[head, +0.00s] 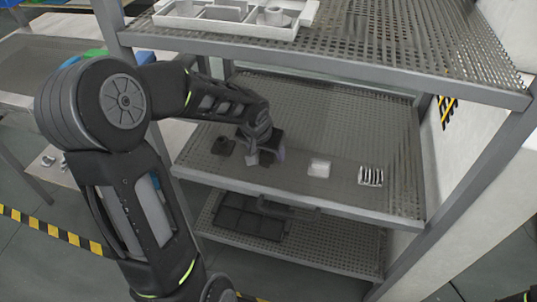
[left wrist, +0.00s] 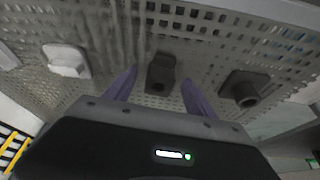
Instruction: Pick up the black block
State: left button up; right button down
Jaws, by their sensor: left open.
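My left gripper (head: 265,157) reaches down over the middle shelf and is open. In the left wrist view, a black block (left wrist: 160,73) stands on the perforated shelf between the two purple fingers, with gaps visible on both sides. In the head view the gripper and wrist largely cover that spot. A second dark piece (left wrist: 243,90) with a round stub stands apart to the right in the wrist view; it also shows left of the gripper in the head view (head: 224,146). My right gripper is not in view.
A white block (head: 319,167) and a slotted, light-coloured rack (head: 370,175) stand right of the gripper on the middle shelf (head: 345,120). The upper shelf (head: 400,50) overhangs it and carries a white divided tray (head: 232,25). A dark tray (head: 243,218) lies on the lower shelf.

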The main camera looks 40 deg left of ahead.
pick_arm(q)
jog(key=shift+w+f, duration=0.1)
jog(key=shift+f, duration=0.15)
dwell(0.4)
jog(key=shift+r, duration=0.1)
grip_shut()
dwell(0.4)
